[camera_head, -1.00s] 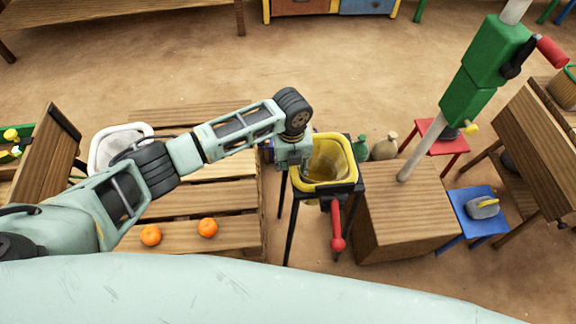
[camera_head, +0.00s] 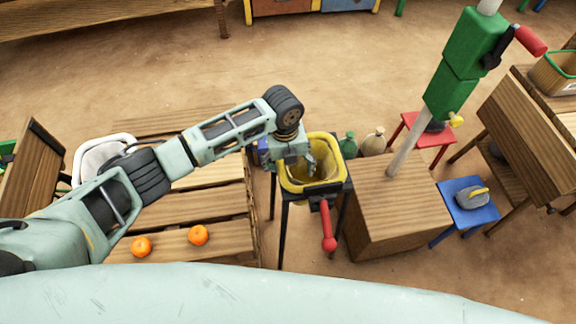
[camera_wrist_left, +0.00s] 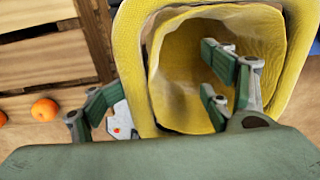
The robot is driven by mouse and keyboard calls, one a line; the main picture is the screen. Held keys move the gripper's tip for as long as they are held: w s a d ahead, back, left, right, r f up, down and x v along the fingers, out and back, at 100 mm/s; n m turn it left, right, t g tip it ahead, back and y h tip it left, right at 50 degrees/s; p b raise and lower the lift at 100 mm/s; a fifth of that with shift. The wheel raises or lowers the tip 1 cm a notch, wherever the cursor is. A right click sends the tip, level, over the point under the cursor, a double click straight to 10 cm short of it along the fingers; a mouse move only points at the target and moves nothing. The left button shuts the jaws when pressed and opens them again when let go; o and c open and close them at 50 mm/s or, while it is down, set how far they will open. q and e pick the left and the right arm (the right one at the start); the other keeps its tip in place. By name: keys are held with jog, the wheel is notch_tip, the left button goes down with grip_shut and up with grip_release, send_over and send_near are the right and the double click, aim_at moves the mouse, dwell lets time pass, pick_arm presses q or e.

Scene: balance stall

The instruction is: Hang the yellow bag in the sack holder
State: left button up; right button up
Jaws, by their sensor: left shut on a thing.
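The yellow bag (camera_head: 338,150) has its mouth open upward and sits within the top of the sack holder (camera_head: 283,235), a dark stand with thin legs and a red-knobbed handle (camera_head: 328,228). My left gripper (camera_head: 292,160) is at the bag's left rim. In the left wrist view the yellow bag (camera_wrist_left: 180,95) fills the middle. My left gripper (camera_wrist_left: 160,82) has one finger outside the bag and the other inside its mouth, shut on the bag's side. How the rim is fixed to the holder is hidden. My right gripper is not in view.
A wooden box (camera_head: 400,205) with a green post stands close right of the holder. A slatted wooden platform (camera_head: 195,212) with two oranges is at left. Small sacks (camera_head: 373,142) stand behind. Red and blue stools (camera_head: 468,212) are at right. Open floor lies behind the holder.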

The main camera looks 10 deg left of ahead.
pick_arm(q)
notch_tip(320, 180, up, 11)
jog(key=shift+a, duration=0.3)
jog(key=shift+s, duration=0.15)
